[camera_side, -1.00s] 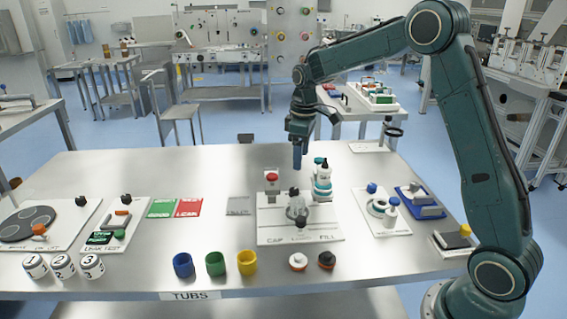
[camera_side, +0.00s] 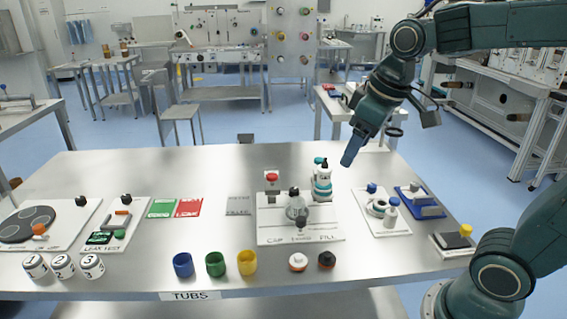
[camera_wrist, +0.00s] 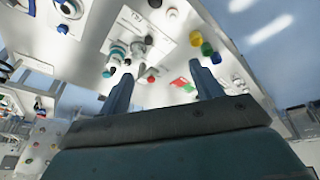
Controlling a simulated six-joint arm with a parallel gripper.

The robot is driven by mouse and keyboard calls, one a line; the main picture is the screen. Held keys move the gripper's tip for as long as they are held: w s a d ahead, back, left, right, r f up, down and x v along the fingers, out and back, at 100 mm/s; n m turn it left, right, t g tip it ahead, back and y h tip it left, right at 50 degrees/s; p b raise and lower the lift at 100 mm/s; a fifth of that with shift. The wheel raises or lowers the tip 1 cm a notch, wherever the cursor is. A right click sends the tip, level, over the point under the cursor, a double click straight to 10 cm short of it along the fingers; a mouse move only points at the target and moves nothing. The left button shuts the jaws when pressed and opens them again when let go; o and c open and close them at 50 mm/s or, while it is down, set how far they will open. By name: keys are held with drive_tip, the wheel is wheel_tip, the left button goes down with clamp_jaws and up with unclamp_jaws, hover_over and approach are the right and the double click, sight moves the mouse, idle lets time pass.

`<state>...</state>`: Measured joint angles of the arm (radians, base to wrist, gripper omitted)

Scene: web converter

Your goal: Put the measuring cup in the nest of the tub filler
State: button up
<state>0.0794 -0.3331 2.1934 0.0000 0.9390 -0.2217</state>
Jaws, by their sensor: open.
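The tub filler (camera_side: 265,231) is a white plate marked CAP, LOAD and FILL on the steel table, with a red-knobbed post, a teal-and-white dispenser and a greyish round part with dark knobs in its middle. The nest cannot be made out clearly. No thing is plainly recognisable as the measuring cup; a blue tub (camera_side: 183,265), a green tub (camera_side: 215,263) and a yellow tub (camera_side: 247,262) stand upright in front, left of the filler. My gripper (camera_side: 349,160) is above the table's back right, behind and right of the filler. In the wrist view my gripper (camera_wrist: 162,82) is open and empty.
A white-knobbed cap (camera_side: 298,262) and a black cap (camera_side: 327,260) lie before the filler. Right are a plate with a ring and bottle (camera_side: 383,222) and a blue tray (camera_side: 402,194). Numbered cans (camera_side: 63,266) stand front left. The table's back left is clear.

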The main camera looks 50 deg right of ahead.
drive_tip(key=s+a+f+m+t, duration=0.1)
drive_tip(key=s+a+f, duration=0.1)
drive_tip(key=s, duration=0.8)
drive_tip(key=shift+s+m+t, duration=0.2)
drive_tip(key=shift+m+t, duration=0.1)
